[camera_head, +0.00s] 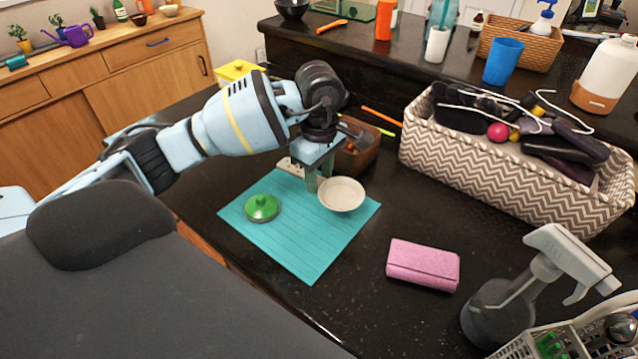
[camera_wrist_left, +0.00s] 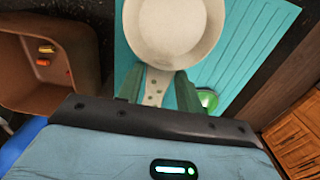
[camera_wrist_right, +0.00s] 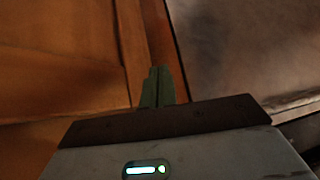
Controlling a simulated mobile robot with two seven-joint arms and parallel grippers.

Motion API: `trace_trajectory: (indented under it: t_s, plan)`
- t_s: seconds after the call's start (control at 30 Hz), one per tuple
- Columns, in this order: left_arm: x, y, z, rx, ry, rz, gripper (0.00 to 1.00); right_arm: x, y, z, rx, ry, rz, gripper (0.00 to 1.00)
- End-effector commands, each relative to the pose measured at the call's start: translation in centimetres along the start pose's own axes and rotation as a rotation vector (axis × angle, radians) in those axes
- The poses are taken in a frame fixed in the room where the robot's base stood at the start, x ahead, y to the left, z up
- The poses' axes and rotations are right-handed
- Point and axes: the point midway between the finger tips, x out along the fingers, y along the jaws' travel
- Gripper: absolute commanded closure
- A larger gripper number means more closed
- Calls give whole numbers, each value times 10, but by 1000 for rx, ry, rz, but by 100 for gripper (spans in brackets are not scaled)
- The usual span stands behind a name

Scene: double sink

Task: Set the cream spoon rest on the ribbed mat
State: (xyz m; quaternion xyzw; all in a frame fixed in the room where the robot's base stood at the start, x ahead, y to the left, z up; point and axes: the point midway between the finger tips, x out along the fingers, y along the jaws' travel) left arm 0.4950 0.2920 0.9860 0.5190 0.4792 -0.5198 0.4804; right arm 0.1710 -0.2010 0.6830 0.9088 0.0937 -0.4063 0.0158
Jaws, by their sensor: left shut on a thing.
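The cream spoon rest (camera_head: 341,194) has a round shallow bowl and a flat handle with holes. It is over the far right part of the teal ribbed mat (camera_head: 300,242); I cannot tell whether it touches the mat. My left gripper (camera_head: 318,181) points down with its fingers shut on the handle. In the left wrist view the spoon rest's bowl (camera_wrist_left: 172,28) lies beyond the fingertips (camera_wrist_left: 158,88), over the mat (camera_wrist_left: 262,38). My right gripper (camera_wrist_right: 158,88) shows only in its wrist view, with its fingers together and nothing between them, in front of brown wooden panels.
A green-knobbed lid (camera_head: 262,208) lies on the mat's left part. A brown box (camera_head: 362,158) stands just behind the mat. A pink pouch (camera_head: 423,265), a spray bottle (camera_head: 500,306) and a chevron basket (camera_head: 500,178) are to the right. The mat's front part is clear.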

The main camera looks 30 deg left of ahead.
Motion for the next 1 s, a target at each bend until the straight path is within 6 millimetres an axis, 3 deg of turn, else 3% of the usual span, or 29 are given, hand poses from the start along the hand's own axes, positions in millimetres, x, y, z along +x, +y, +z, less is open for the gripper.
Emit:
trace_trajectory:
  t_s: [0.1, 0.37, 0.77, 0.8, 0.93, 1.0]
  plan:
    - [0, 7, -6, -3, -1, 1, 92, 0, -1, -1, 4, 1, 1, 100]
    - [34, 5, -5, -1, 0, 1, 92, -1, -1, -10, 6, 18, 3, 100]
    - [40, 5, -5, -1, 0, 0, 92, 0, 0, -5, 3, 9, 2, 100]
    - [40, 5, -5, -1, 1, 0, 59, -1, 0, -6, 1, 10, 2, 100]
    - [39, 5, -5, -1, 1, 0, 42, -1, 1, -6, -3, 10, 2, 100]
    - [39, 5, -5, -1, 1, 0, 42, -1, 2, -6, -5, 10, 2, 100]
